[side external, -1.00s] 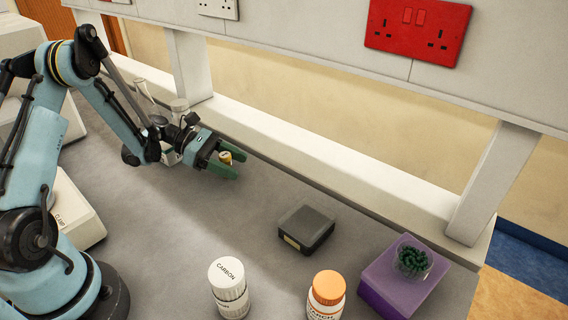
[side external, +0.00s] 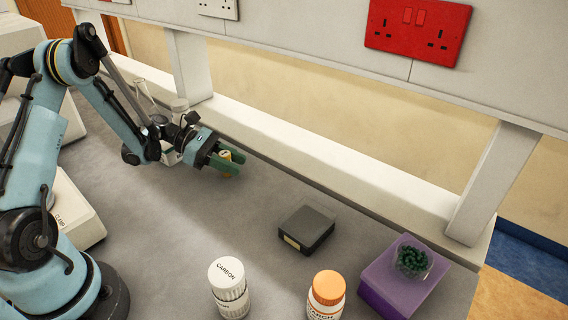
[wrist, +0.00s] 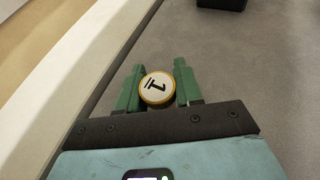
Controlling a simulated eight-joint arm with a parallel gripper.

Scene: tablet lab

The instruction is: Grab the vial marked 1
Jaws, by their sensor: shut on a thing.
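The vial marked 1 (wrist: 157,88) shows in the wrist view as a round white top with a yellow rim and a black 1. It sits between the two green fingers of my gripper (wrist: 159,85), which are shut on it. In the side external view the small yellow vial (side external: 226,156) is between the green fingertips of my gripper (side external: 229,163), low over the grey bench near the back ledge. Its lower part is partly hidden by the near finger. I cannot tell whether its base touches the bench.
A dark box (side external: 307,228) lies mid-bench. A carbon jar (side external: 229,288), an orange-capped jar (side external: 326,296) and a purple box (side external: 395,283) with a dish of green bits (side external: 412,260) stand in front. Glassware (side external: 144,97) is behind my arm. Bench between gripper and dark box is clear.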

